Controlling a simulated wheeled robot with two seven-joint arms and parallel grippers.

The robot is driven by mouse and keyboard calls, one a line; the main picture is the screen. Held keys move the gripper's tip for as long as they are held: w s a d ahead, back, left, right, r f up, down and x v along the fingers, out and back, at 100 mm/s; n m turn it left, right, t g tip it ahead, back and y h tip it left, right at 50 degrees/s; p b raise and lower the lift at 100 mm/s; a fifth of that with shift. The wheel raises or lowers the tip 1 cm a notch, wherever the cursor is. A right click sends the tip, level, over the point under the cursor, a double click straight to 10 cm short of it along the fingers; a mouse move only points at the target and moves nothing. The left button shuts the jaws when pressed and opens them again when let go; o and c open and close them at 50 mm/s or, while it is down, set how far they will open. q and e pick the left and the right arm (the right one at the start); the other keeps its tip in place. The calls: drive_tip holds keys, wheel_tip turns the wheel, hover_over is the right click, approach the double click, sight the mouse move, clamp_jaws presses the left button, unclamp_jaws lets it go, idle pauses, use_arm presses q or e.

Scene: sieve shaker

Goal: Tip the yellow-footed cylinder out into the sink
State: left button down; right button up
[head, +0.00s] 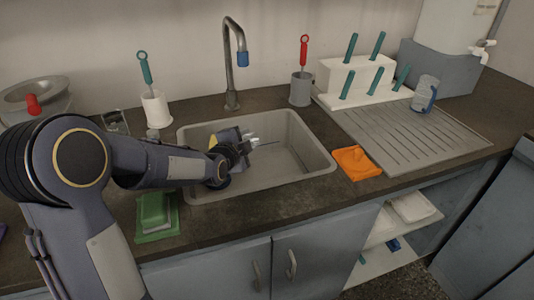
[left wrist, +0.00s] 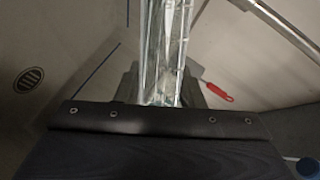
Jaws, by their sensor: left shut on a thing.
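My left gripper (head: 244,147) is over the sink (head: 305,150), shut on a clear cylinder. The cylinder appears to lie nearly level. In the left wrist view the clear, ribbed cylinder (left wrist: 165,45) runs up between the fingers of my left gripper (left wrist: 160,88). I cannot tell whether anything is inside it. My right gripper is not in view.
A tap (head: 231,60) with a blue tip stands behind the sink. A green block on a green mat (head: 157,237) lies in front, an orange cloth (head: 370,172) to the right. Brush holders and a white rack with teal handles (head: 330,76) stand behind, beside the ribbed drainboard (head: 430,140).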

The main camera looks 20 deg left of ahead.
use_arm(q)
drive_tip(key=shift+d+r+m+p, duration=0.1)
drive_tip(key=shift+r+m+p, duration=0.35)
drive_tip(key=shift+p, duration=0.75)
drive_tip(key=shift+d+r+m+y+p, duration=0.15)
drive_tip(key=shift+d+m+y+p, duration=0.5)
drive_tip(key=shift+p, duration=0.55)
drive_tip(key=shift+d+r+m+y+p, duration=0.2)
drive_tip(key=shift+r+m+y+p, duration=0.15)
drive_tip(key=shift+m+p, duration=0.7)
idle(0.5)
